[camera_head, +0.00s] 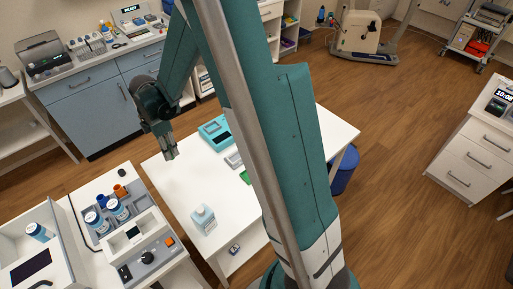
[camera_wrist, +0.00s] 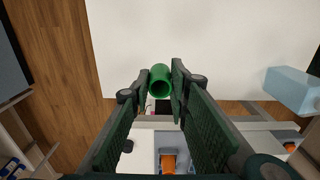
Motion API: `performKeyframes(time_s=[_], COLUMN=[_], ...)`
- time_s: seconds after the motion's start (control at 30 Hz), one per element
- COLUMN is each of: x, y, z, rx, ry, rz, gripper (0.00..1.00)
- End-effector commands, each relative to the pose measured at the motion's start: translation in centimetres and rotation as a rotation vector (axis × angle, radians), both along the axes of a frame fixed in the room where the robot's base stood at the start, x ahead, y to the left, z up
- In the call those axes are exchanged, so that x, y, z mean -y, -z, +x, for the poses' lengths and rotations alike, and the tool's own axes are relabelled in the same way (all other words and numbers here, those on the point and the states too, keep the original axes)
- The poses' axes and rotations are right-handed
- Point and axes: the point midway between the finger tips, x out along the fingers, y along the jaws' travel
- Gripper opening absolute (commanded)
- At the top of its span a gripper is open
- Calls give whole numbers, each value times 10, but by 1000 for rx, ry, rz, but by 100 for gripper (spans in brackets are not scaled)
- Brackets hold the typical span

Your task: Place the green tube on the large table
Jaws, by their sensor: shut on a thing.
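The green tube (camera_wrist: 160,81) is held between the fingertips of my gripper (camera_wrist: 161,84) in the wrist view, with its open round end facing the camera. In the head view my gripper (camera_head: 171,153) hangs at the left edge of the white large table (camera_head: 178,187); the tube cannot be made out there. In the wrist view the bare white tabletop (camera_wrist: 220,45) lies beyond the tube. The tube's height above it cannot be told.
A pale blue bottle (camera_head: 203,219) stands on the table's near part. A teal device (camera_head: 215,132) and a small green item (camera_head: 245,177) are farther right, partly behind my arm. A bench with blue-and-white bottles (camera_head: 118,209) adjoins at left. The table's left part is clear.

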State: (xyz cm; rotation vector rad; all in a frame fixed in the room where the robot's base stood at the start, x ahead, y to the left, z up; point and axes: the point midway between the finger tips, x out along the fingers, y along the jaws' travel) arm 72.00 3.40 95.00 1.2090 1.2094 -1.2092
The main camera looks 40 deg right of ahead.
Motion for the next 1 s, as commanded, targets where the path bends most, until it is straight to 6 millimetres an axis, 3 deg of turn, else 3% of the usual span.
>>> performKeyframes(time_s=[0.47,1.0], x=[0,0], y=[3,59], z=[0,1], rx=[0,0], ry=[0,0], rz=[0,0], gripper=[10,10])
